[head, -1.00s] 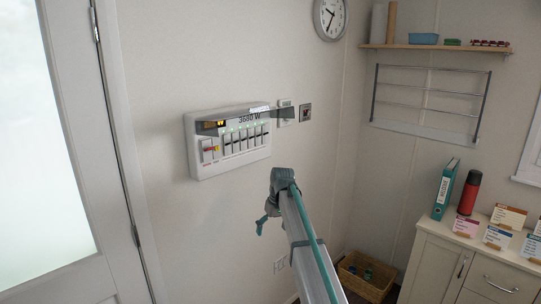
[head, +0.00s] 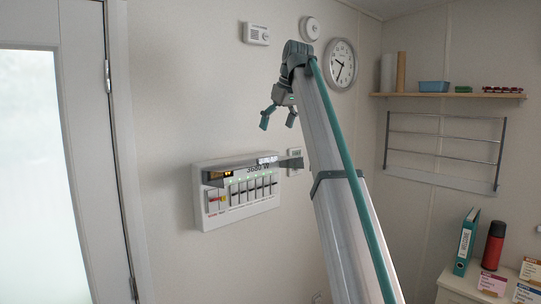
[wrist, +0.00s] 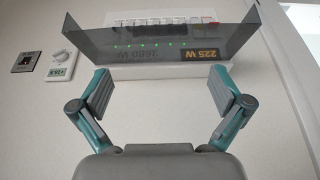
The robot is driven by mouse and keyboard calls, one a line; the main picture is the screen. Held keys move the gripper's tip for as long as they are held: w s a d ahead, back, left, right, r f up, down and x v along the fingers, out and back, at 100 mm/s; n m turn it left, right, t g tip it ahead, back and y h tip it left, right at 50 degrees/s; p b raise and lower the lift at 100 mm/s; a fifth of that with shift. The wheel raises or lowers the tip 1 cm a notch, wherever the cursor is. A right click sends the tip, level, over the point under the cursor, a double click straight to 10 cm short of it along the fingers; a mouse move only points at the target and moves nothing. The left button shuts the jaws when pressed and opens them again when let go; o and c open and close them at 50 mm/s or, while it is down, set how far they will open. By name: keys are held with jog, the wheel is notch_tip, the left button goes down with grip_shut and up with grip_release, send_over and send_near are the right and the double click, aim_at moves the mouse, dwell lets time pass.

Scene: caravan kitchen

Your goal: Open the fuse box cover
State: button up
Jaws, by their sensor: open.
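The fuse box (head: 236,212) is a white wall panel with a row of switches, a red-yellow switch and small displays. Its smoked see-through cover (head: 283,164) juts outward from the top edge, seen almost edge-on in the head view, with the switches showing below it. In the wrist view the scene is upside down, and the cover (wrist: 85,45) flares toward the camera from the box. My gripper (head: 278,122) is open and empty, above the box in the head view. In the wrist view its fingers (wrist: 169,92) stand apart, with no visible contact with the cover.
A round clock (head: 341,65), a detector (head: 256,34) and a small wall control (head: 295,162) are near my arm. A door (head: 50,150) is at left. A shelf (head: 450,95), a wire rack (head: 443,150) and a cabinet (head: 455,282) are at right.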

jog(key=p+x, duration=0.3)
jog(key=x, duration=0.7)
jog(key=shift+f, duration=0.3)
